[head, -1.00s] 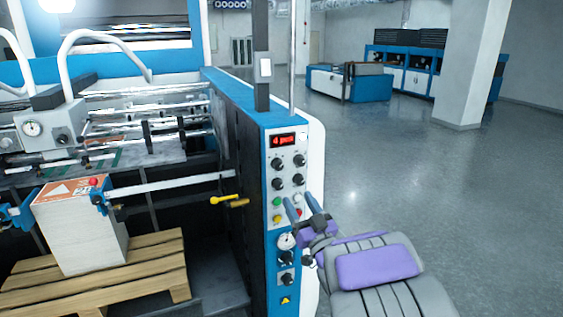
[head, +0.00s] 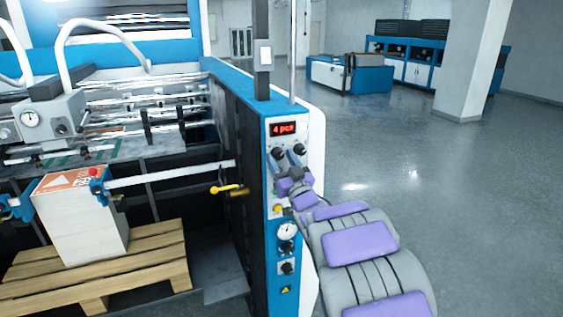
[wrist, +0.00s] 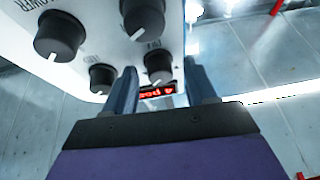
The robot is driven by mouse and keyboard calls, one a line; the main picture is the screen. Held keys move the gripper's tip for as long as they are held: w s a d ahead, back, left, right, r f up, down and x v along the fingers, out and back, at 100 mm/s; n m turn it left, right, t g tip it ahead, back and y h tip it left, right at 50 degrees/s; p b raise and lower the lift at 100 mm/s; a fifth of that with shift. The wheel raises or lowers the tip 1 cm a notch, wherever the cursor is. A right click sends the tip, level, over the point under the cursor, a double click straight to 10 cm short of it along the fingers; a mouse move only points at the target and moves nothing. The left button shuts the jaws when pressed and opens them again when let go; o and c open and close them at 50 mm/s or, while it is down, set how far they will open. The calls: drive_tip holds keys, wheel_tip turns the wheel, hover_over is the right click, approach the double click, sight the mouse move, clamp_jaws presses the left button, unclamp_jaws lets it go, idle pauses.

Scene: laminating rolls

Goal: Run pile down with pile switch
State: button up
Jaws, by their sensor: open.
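The control panel (head: 271,165) stands on the machine's right end, with a red display (head: 283,128) reading "4 pcs". My gripper (head: 289,168) is in front of its upper knobs and hides the lower pair. In the wrist view my gripper (wrist: 162,88) is open, its two blue fingers spread left and right of a black knob (wrist: 158,65). A small label beside that knob, upside down, seems to read "PILE". I cannot tell whether the fingers touch the knob. The pile (head: 88,229), a white stack with an orange top, stands on a wooden pallet (head: 160,245).
Other knobs (wrist: 60,33) are close to the left finger. A gauge (head: 287,231) and lower knobs sit under my gripper. A yellow handle (head: 226,189) sticks out left of the panel. The floor on the right is clear up to a pillar (head: 468,60).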

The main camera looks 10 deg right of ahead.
drive_tip(key=c, duration=1)
drive_tip(key=shift+c, duration=0.2)
